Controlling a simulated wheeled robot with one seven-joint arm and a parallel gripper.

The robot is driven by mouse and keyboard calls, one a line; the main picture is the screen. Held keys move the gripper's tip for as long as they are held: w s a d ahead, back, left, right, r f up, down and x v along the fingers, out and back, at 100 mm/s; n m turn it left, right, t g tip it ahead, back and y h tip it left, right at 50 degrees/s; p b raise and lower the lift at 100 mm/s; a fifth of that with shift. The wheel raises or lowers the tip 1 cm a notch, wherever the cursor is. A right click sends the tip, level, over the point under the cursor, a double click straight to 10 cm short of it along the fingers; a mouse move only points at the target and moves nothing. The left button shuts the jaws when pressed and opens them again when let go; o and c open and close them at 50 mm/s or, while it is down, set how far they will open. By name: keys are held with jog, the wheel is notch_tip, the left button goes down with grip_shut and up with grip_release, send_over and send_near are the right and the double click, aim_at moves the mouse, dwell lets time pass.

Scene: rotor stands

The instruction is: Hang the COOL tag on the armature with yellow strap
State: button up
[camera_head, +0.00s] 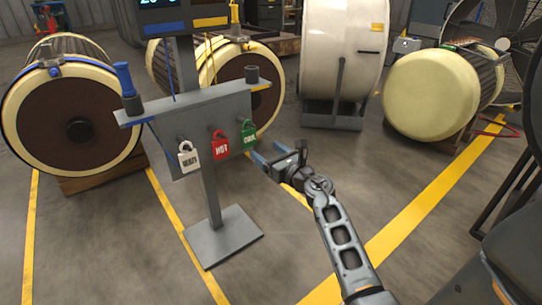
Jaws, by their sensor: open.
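The green COOL tag (248,134) hangs at the right end of the tag row on the grey stand panel (200,115). My gripper (265,156) is open just right of and slightly below the tag in the picture; I cannot tell whether it touches it. Of the armatures, the one behind the stand (243,92) has a yellow strap around its pale drum and is partly hidden by the panel. The left armature (80,115) has a blue strap. The right one (432,95) shows its pale end.
A white WAIT tag (188,157) and a red HOT tag (220,145) hang beside the COOL tag. The stand's square base (223,236) is on the floor. A large cream drum (340,50) stands behind. Floor with yellow lines is open at front.

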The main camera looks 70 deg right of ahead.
aim_at(250, 138)
jog(key=shift+x, duration=4.2)
jog(key=shift+a, duration=0.1)
jog(key=c, duration=1)
jog(key=shift+w+r, duration=0.1)
jog(key=shift+r, duration=0.15)
jog(key=r+p+v, duration=0.1)
jog(key=p+v, duration=0.2)
jog(key=v, duration=0.4)
jog(key=shift+s+r, duration=0.25)
